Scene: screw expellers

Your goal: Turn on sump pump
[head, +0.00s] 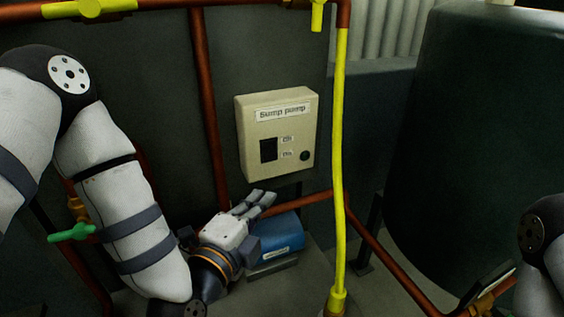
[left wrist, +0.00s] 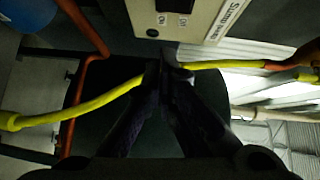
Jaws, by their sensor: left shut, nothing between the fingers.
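The sump pump box (head: 277,135) is a beige panel on a dark wall, labelled "Sump pump". It has a dark switch (head: 268,150) at its lower left, two small labels beside it and a round dark knob (head: 305,156) at lower right. My left gripper (head: 264,200) is shut and empty, just below the box and apart from it in the head view. In the left wrist view the box (left wrist: 205,20) shows at the top, turned, with the switch (left wrist: 175,5) cut by the frame edge; the shut fingertips (left wrist: 165,65) are below it.
A yellow pipe (head: 340,170) runs vertically right of the box. Copper pipes (head: 208,110) pass left of and below it. A blue motor-like unit (head: 277,237) sits under my left gripper. A large dark tank (head: 485,150) stands at right. A green valve handle (head: 72,233) is at left.

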